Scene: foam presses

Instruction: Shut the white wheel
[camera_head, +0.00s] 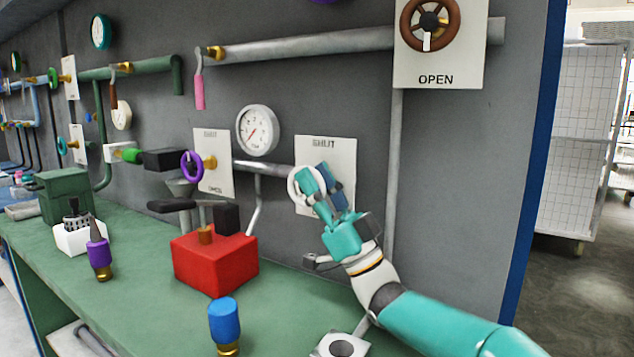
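The white wheel (292,186) is mounted in front of a white plate (343,150) on the grey wall, at the end of a grey pipe. The plate reads SHUT at its top; its lower part is mostly hidden by my gripper. My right gripper (322,180), teal and dark blue, reaches up from the lower right. Its fingers overlap the right part of the wheel and hide it. I cannot tell whether they are closed on the rim. My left gripper is not in view.
A brown wheel (405,22) sits above on an OPEN plate (467,60). A purple wheel (185,166) and a gauge (257,130) are to the left. On the green bench stand a red block (215,265), a blue-topped part (224,320) and a purple-topped part (99,255).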

